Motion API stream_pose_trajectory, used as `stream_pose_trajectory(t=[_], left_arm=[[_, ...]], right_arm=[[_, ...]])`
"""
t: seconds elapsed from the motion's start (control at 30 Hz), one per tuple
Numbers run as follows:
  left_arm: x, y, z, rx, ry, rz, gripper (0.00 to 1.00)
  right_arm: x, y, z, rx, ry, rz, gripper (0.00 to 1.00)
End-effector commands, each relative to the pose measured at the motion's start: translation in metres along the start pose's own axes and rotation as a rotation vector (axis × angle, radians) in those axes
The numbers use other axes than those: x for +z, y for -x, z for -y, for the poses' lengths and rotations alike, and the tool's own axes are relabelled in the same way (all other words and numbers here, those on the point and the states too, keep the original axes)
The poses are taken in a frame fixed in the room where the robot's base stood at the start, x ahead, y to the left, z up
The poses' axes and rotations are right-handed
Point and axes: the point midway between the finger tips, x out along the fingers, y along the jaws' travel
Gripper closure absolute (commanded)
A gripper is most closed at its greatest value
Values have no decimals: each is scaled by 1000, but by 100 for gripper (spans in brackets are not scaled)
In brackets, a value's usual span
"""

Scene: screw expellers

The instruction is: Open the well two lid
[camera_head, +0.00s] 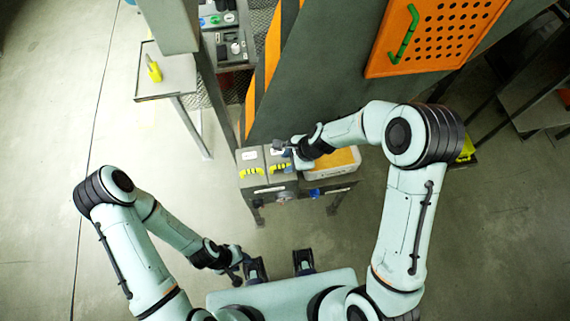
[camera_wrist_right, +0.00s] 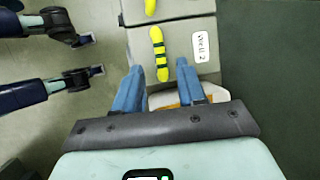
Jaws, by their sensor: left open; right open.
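The well two lid (camera_wrist_right: 185,25) is a grey panel with a "Well 2" label and a yellow-green striped handle (camera_wrist_right: 160,55). In the head view the handle (camera_head: 279,169) is partly covered by my right gripper (camera_head: 284,150). My right gripper, with blue fingers (camera_wrist_right: 158,78) in the wrist view, is open. Its fingertips lie on either side of the handle's near end; I cannot tell whether they touch it. The lid looks shut. My left gripper (camera_head: 238,268) is open, low in the head view and away from the wells.
A second lid with a yellow handle (camera_head: 251,172) is just left of well two. A white bin of orange material (camera_head: 333,163) is on the right. A dark green machine wall (camera_head: 330,70) rises behind. A side table (camera_head: 165,80) holds a yellow object (camera_head: 153,69).

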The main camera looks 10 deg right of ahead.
Motion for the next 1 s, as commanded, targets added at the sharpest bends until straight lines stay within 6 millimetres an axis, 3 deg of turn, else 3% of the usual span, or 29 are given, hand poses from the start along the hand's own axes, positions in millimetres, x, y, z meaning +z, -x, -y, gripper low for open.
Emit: stream_pose_trajectory(t=[0.2, 0.57, 0.6, 0.7, 0.73, 1.0], left_arm=[[1, -5, 2, -1, 1, 2, 57], [1, -5, 2, -1, 1, 2, 57], [1, -5, 2, -1, 1, 2, 57], [1, -5, 2, -1, 1, 2, 57], [1, -5, 2, -1, 1, 2, 57], [1, -3, 1, 0, 0, 1, 57]], right_arm=[[0, -28, 0, 0, 0, -1, 60], [0, -33, 1, -2, 1, -1, 60], [0, -33, 1, -1, 1, -1, 63], [0, -33, 1, -1, 1, -1, 96], [0, -33, 1, -1, 1, -1, 100], [0, -32, 2, -2, 2, -1, 100]])
